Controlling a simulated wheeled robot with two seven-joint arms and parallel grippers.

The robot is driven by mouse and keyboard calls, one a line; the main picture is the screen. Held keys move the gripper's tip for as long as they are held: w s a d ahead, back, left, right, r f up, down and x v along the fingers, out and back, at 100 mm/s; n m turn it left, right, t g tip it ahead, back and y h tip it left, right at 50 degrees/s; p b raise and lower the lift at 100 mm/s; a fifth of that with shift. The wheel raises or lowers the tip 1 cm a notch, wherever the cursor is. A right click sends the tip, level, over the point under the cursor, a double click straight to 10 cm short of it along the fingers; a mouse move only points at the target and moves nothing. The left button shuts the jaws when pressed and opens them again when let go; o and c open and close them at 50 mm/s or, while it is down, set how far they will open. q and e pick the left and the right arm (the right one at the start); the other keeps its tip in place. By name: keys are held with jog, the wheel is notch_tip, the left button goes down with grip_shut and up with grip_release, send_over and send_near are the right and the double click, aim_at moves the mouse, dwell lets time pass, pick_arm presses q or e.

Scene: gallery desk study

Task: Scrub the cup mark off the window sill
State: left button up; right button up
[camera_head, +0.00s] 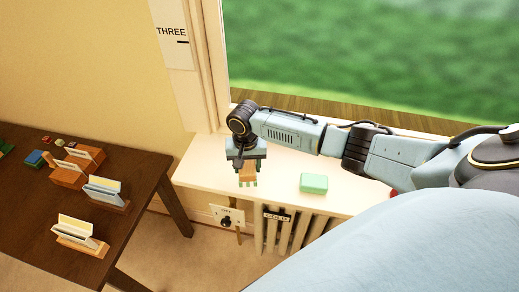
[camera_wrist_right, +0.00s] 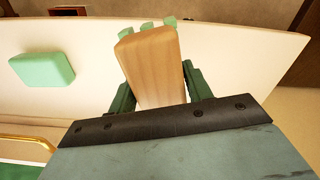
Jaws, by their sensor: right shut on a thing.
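My right gripper (camera_head: 246,163) is over the cream window sill (camera_head: 340,195), to the left of a green block. It is shut on a wooden brush (camera_wrist_right: 150,60), with one finger on each side of the wooden back. Green bristle tufts show at the brush's far end, over the sill. I cannot tell whether the bristles touch the sill. No cup mark shows on the visible sill; the brush, gripper and arm cover part of it. My left gripper is out of view.
The light green block (camera_head: 314,183) lies on the sill, right of the brush. A radiator (camera_head: 285,230) and a wall plate with a black knob (camera_head: 227,218) are below. A dark desk (camera_head: 60,215) with card holders stands at the left. The window rises behind the sill.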

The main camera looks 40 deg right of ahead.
jog(key=shift+r, duration=1)
jog(key=shift+w, duration=0.1)
